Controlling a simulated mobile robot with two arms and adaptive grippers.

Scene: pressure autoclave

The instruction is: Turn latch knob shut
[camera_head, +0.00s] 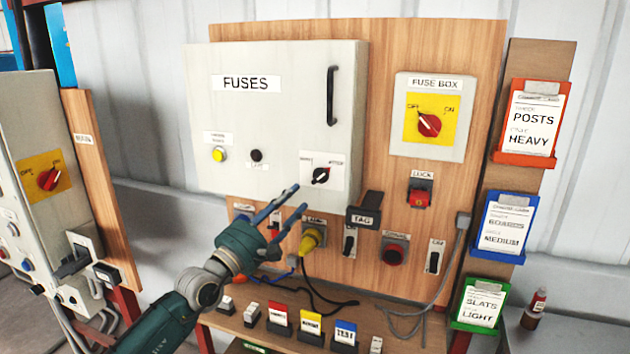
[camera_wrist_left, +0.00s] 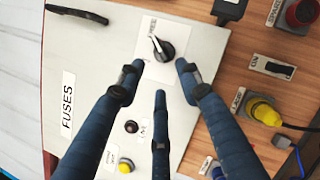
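The latch knob (camera_head: 321,176) is a small black knob on a white plate at the lower right of the closed grey FUSES cabinet door (camera_head: 270,130). A label sits on each side of it, too small to read surely. My left gripper (camera_head: 298,197) is just below and left of the knob in the head view. Its blue fingers are spread and empty. In the left wrist view the knob (camera_wrist_left: 164,48) lies just beyond the open fingertips (camera_wrist_left: 160,72), with no clear contact. My right gripper is not in view.
A black TAG holder (camera_head: 364,216) sticks out right of the knob, below the door. A yellow plug (camera_head: 310,241) with a cable is under my left fingers. A black door handle (camera_head: 332,95) is above. A shelf with coloured cards (camera_head: 310,325) runs below.

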